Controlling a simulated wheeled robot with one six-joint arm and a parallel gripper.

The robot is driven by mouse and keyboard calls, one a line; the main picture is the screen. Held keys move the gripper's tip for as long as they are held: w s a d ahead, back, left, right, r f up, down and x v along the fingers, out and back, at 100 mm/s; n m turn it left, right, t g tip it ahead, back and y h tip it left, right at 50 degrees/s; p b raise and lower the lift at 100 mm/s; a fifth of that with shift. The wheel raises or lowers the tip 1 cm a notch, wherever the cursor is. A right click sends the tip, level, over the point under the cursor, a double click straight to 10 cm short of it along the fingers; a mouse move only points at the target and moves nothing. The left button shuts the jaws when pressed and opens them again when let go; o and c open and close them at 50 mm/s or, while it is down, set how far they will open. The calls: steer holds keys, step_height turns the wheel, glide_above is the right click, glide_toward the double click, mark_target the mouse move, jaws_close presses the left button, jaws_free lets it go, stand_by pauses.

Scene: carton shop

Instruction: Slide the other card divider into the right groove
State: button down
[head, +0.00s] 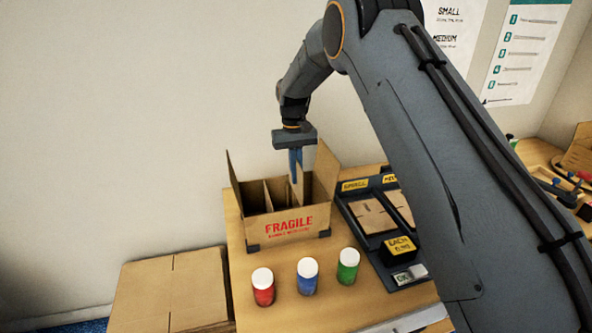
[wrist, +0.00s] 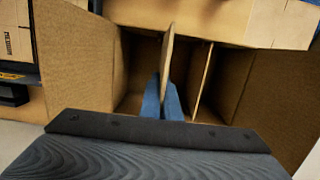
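The open carton (head: 265,228), marked FRAGILE, stands on the table with its flaps up. One card divider (wrist: 203,80) stands upright inside it; its top edge also shows in the head view (head: 267,195). My gripper (head: 296,165) points down over the carton's right part. Its blue fingers (wrist: 170,97) are shut on the other card divider (wrist: 167,62), one on each side. This held divider (head: 299,183) is roughly upright, a little tilted in the wrist view, with its top above the standing one. Its lower edge and the right groove are hidden.
Red (head: 263,287), blue (head: 307,277) and green (head: 348,266) white-capped jars stand in front of the carton. A dark tray (head: 352,222) with flat card pieces lies close on its right. A large closed box (head: 170,288) is at the lower left.

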steer(key=shift+f+b, duration=2.3)
steer(key=shift+f, duration=3.45)
steer(key=c, duration=1.9)
jaws_free()
steer(key=shift+c, duration=0.2)
